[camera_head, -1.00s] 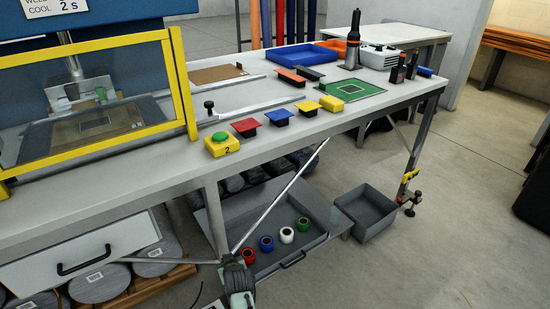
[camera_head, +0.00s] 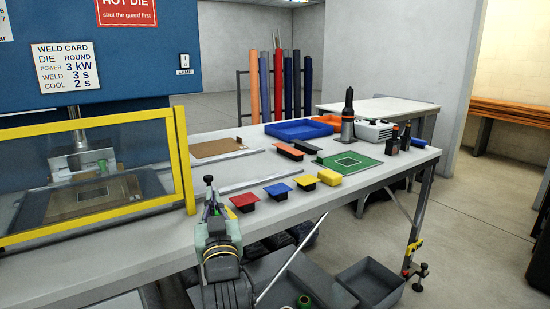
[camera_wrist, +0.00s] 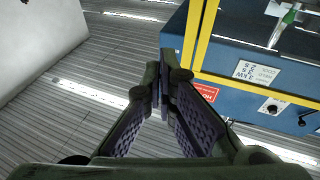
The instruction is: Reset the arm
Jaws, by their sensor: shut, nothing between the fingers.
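My gripper (camera_head: 214,209) shows in the head view at the front edge of the bench (camera_head: 110,262), pointing up on my raised arm. It covers the place of the yellow box with the green button. In the wrist view its two dark fingers with purple pads (camera_wrist: 162,90) meet at the tips, with nothing between them. Beyond them in the wrist view is the blue welder (camera_wrist: 240,60) with its yellow guard frame, seen upside down.
The yellow-framed guard (camera_head: 182,160) stands left of my gripper. Red (camera_head: 244,202), blue (camera_head: 278,191) and yellow (camera_head: 330,177) pieces line the bench to the right. A green mat (camera_head: 347,163) and blue tray (camera_head: 298,130) lie farther back. A grey bin (camera_head: 370,285) is below.

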